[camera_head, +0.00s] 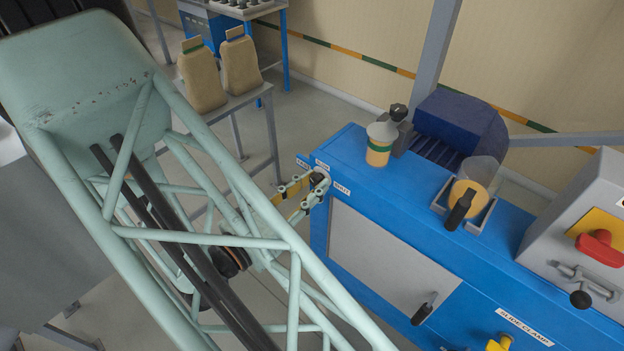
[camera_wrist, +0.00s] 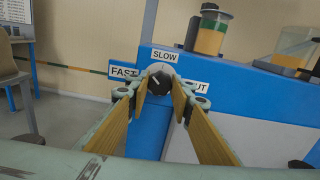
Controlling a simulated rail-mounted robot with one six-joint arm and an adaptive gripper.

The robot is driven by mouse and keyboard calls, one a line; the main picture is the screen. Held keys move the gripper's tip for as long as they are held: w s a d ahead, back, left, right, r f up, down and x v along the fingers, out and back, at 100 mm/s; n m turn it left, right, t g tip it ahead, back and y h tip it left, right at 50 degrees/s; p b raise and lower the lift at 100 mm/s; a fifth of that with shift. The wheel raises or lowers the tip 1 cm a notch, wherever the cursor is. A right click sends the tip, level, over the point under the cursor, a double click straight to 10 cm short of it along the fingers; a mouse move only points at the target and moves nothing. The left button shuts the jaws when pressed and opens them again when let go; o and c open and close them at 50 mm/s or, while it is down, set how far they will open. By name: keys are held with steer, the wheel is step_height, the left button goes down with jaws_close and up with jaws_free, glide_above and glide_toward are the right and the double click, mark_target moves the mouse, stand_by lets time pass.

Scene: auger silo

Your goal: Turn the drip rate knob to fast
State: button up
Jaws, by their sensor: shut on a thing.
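The drip rate knob (camera_wrist: 159,76) is small and dark and sits on the near left corner of the blue cabinet. Around it are a FAST label (camera_wrist: 123,72) at left, a SLOW label (camera_wrist: 165,56) above and a partly hidden SHUT label (camera_wrist: 200,85) at right. A pale mark shows on the knob's face; its exact direction is hard to tell. My gripper (camera_wrist: 161,90) is at the knob, its two yellow-padded fingers on either side and shut on it. In the head view, my gripper (camera_head: 305,190) also reaches the cabinet corner, with the knob (camera_head: 318,180) between its tips.
The blue cabinet (camera_head: 350,155) carries an oiler bottle (camera_head: 381,142) and a cup with amber contents (camera_head: 470,190). A grey control box with a red handle (camera_head: 600,247) stands at right. A bench with two sacks (camera_head: 240,65) stands behind my arm.

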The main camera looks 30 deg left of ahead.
steer(key=n+p, duration=0.2)
steer(key=n, duration=0.2)
steer(key=shift+r+p, duration=0.1)
steer(key=shift+p, duration=0.25)
steer(key=shift+n+p, duration=1.2)
steer(key=shift+n, duration=1)
steer(key=o, duration=0.9)
steer(key=shift+s, duration=0.15)
steer(key=shift+s+a, duration=0.25)
steer(key=shift+s, duration=1.7)
steer(key=shift+s+a, duration=0.3)
steer(key=shift+s, duration=1.6)
steer(key=shift+s+a, duration=0.25)
steer(key=shift+s, duration=1.7)
